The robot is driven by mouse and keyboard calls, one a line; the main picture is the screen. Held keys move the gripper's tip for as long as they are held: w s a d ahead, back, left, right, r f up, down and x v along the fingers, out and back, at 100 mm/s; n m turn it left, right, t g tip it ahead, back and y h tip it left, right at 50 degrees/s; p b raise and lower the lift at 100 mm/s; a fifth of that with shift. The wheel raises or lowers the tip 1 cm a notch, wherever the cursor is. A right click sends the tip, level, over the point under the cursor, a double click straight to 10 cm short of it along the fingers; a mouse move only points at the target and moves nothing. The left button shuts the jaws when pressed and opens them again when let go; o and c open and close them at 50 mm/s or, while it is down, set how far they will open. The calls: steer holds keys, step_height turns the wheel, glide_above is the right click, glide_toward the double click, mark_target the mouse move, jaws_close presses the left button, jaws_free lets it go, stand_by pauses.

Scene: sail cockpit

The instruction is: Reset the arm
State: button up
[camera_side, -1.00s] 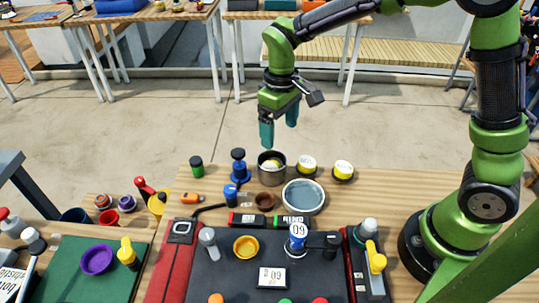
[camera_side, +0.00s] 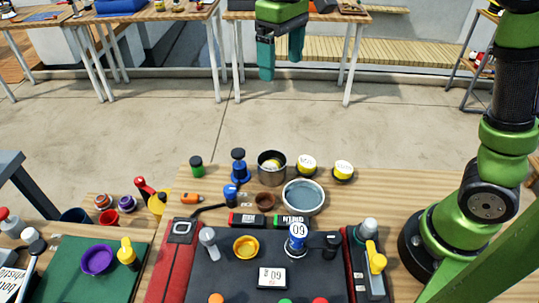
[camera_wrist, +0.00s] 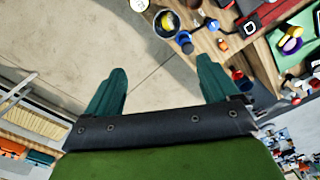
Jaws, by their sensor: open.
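My gripper (camera_side: 281,59) is open and empty in the side view, with its two teal fingers spread. It is high up, well above and behind the near table, at the top of the picture. In the wrist view my gripper (camera_wrist: 160,90) shows both fingers apart with only bare floor between them. Most of my arm's upper part is cut off by the top edge of the side view.
The wooden table (camera_side: 350,205) holds a metal pot (camera_side: 262,168), a grey-blue bowl (camera_side: 303,197), yellow-topped tins and a blue stand (camera_side: 239,168). A black mat (camera_side: 215,270) carries a yellow ring (camera_side: 246,247). Bare floor (camera_side: 150,130) lies behind it; other tables stand farther back.

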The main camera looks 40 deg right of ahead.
steer(key=s+d+f+m+t+y, duration=0.1)
steer(key=s+d+f+m+t, duration=0.1)
steer(key=s, duration=0.6)
steer(key=s+d+f+m+t+y, duration=0.1)
steer(key=s+d+f+m+t, duration=0.1)
steer(key=s, duration=0.6)
steer(key=d+m+t, duration=0.1)
steer(key=m+t, duration=0.1)
steer(key=t, duration=0.1)
steer(key=shift+d+f, duration=0.35)
steer(key=shift+d, duration=0.05)
